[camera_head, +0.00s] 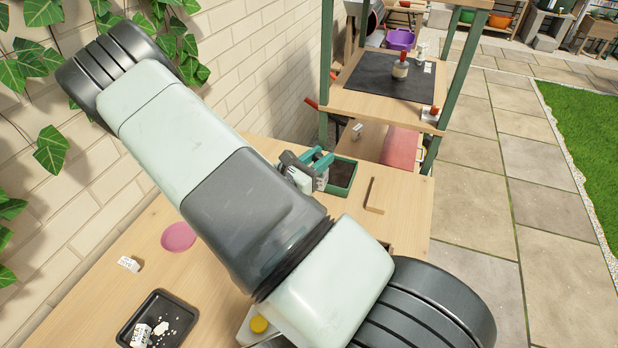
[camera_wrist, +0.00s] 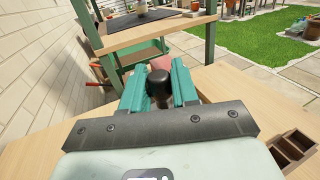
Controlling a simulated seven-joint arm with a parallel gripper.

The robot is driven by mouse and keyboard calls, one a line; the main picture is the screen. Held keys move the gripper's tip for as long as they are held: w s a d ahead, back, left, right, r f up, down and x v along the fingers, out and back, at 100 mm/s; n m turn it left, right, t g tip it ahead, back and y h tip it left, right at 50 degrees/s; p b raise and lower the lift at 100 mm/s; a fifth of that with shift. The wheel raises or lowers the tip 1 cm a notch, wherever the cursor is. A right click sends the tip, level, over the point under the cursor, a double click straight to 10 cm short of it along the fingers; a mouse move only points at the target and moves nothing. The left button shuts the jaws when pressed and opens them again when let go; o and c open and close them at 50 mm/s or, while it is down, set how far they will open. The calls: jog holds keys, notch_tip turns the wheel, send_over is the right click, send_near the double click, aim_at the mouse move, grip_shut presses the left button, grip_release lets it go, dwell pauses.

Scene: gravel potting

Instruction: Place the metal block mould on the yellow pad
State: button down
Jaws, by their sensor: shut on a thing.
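My gripper (camera_wrist: 158,86), with teal fingers, is shut on a black rounded knob (camera_wrist: 160,82) in the wrist view. The knob looks like the handle of the metal block mould; the rest of the mould is hidden by the fingers and the dark bracket. In the head view my gripper (camera_head: 318,163) is beside the dark soil tray (camera_head: 341,187), near the far part of the bench. A small yellow round thing (camera_head: 259,324) on a pale base shows at the bottom, partly covered by my arm. I cannot tell whether it is the yellow pad.
The wooden bench (camera_head: 408,210) holds a wooden strip (camera_head: 375,195), a pink disc (camera_head: 178,237), a small white label (camera_head: 129,263) and a black tray (camera_head: 129,330) with white bits. A green-posted shelf (camera_head: 325,60) stands behind. A brick wall (camera_head: 262,60) borders the left. My arm hides the bench's middle.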

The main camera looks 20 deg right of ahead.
jog(key=w+a+r+n+t+y, duration=0.3)
jog(key=w+a+n+t, duration=0.15)
jog(key=w+a, duration=0.45)
jog(key=shift+t+y, duration=0.3)
jog(key=shift+t, duration=0.15)
jog(key=shift+w+d+f, duration=0.1)
jog(key=shift+w+f, duration=0.15)
jog(key=shift+f, duration=1.3)
jog(key=shift+w+d+f, duration=0.1)
jog(key=shift+w+f, duration=0.1)
jog(key=shift+f, duration=1.4)
jog(key=shift+w+f, duration=0.25)
jog(key=shift+f, duration=1.3)
jog(key=shift+f, duration=0.1)
jog(key=c, duration=0.8)
grip_release()
jog(key=shift+c, duration=0.2)
